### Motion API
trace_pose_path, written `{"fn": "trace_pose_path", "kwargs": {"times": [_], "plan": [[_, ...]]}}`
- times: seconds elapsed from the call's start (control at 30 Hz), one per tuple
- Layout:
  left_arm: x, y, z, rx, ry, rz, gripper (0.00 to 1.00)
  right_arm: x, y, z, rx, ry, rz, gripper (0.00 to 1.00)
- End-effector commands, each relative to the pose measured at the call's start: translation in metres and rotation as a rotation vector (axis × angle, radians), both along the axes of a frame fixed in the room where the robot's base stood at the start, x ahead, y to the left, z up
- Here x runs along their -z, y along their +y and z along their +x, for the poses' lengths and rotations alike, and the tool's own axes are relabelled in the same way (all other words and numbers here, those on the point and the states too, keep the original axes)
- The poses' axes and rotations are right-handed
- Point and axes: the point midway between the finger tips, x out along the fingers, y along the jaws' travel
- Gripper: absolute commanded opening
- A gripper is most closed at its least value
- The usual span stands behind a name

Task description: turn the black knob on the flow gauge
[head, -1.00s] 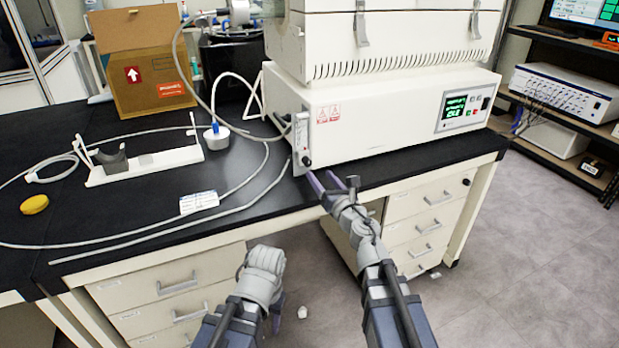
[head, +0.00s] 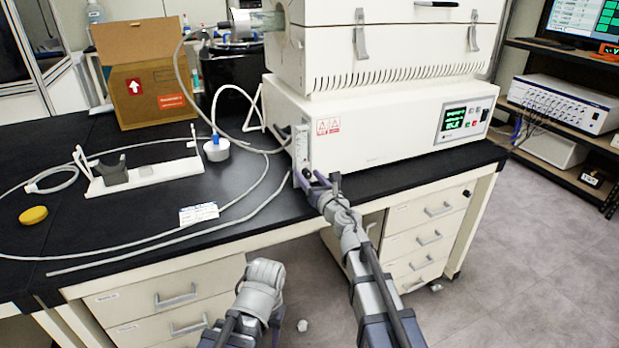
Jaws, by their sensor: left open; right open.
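The flow gauge (head: 301,146) is a narrow upright strip on the left front corner of the white machine. Its small black knob (head: 306,172) is at the bottom of the strip, partly hidden by my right gripper. My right gripper (head: 309,181) is open, with its purple fingertips at the knob, one seeming to lie on either side. I cannot tell whether they touch it. My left gripper (head: 277,322) hangs low in front of the bench drawers, away from the gauge. Its fingers are mostly hidden behind its own wrist.
The white machine (head: 380,139) stands on the black bench top (head: 250,205). A grey tube (head: 170,238) curves across the bench left of the gauge.

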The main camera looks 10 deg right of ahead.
Motion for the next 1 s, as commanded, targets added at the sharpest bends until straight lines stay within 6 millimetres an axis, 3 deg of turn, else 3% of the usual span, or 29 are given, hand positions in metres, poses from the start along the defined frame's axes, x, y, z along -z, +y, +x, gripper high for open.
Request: {"fn": "trace_pose_path", "kwargs": {"times": [0.2, 0.73, 1.0], "plan": [[0.0000, 0.0000, 0.0000, 0.000, 0.000, 0.000, 0.53, 0.0000, 0.0000, -0.0004, 0.000, 0.000, 0.000, 0.58], [0.0000, 0.0000, 0.0000, 0.000, 0.000, 0.000, 0.53, 0.0000, -0.0003, -0.0005, 0.000, 0.000, 0.000, 0.00], [0.0000, 0.0000, 0.0000, 0.000, 0.000, 0.000, 0.53, 0.0000, -0.0003, -0.0005, 0.000, 0.000, 0.001, 0.00]]}}
